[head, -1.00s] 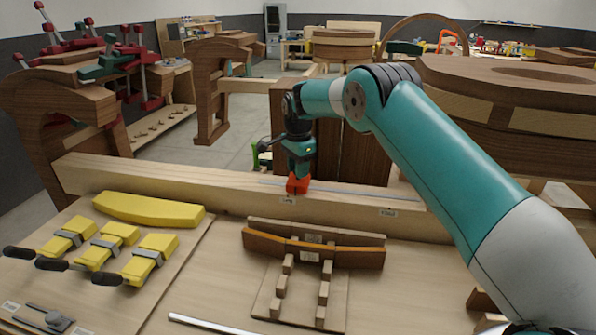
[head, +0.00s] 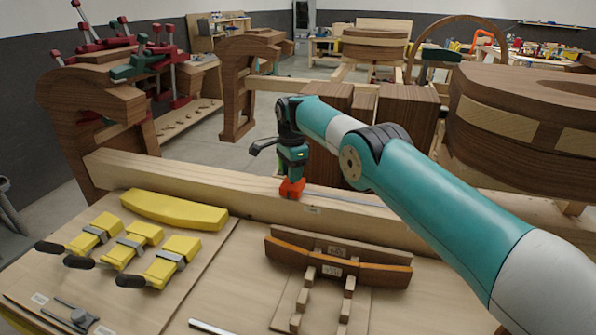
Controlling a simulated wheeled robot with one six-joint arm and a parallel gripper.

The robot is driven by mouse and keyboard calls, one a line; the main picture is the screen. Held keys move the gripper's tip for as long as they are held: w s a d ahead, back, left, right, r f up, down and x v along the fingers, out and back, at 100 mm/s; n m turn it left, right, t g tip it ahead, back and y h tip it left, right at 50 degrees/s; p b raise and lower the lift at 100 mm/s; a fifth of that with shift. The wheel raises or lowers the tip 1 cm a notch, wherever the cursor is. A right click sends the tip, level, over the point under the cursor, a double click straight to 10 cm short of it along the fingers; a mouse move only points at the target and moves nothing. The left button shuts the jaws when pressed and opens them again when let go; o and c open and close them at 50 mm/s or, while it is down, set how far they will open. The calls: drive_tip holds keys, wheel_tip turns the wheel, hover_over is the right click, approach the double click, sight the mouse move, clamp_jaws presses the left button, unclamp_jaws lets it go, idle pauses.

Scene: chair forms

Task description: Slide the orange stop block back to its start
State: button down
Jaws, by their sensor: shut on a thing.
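The orange stop block (head: 291,189) sits on top of the long pale wooden beam (head: 215,184) that runs across the back of the bench. My gripper (head: 292,176) reaches down onto the block from above and is shut on it. The fingers hide the block's upper part. A thin grey strip (head: 345,199) runs along the beam's top to the right of the block.
Curved wooden slats (head: 337,262) stand on a small jig in front of the beam. A yellow curved form (head: 173,210) and several yellow clamps with black handles (head: 171,262) lie at left. Clamped dark wooden forms (head: 95,100) stand behind the left end.

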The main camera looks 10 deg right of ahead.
drive_tip(key=shift+a+r, duration=0.1)
drive_tip(key=shift+a, duration=0.1)
drive_tip(key=c, duration=0.8)
unclamp_jaws()
drive_tip(key=shift+a, duration=0.15)
drive_tip(key=shift+d, duration=0.2)
drive_tip(key=shift+r, duration=0.25)
wheel_tip(320, 180, up, 17)
drive_tip(key=p, duration=0.9)
drive_tip(key=shift+p, duration=0.4)
drive_tip(key=shift+f, duration=0.15)
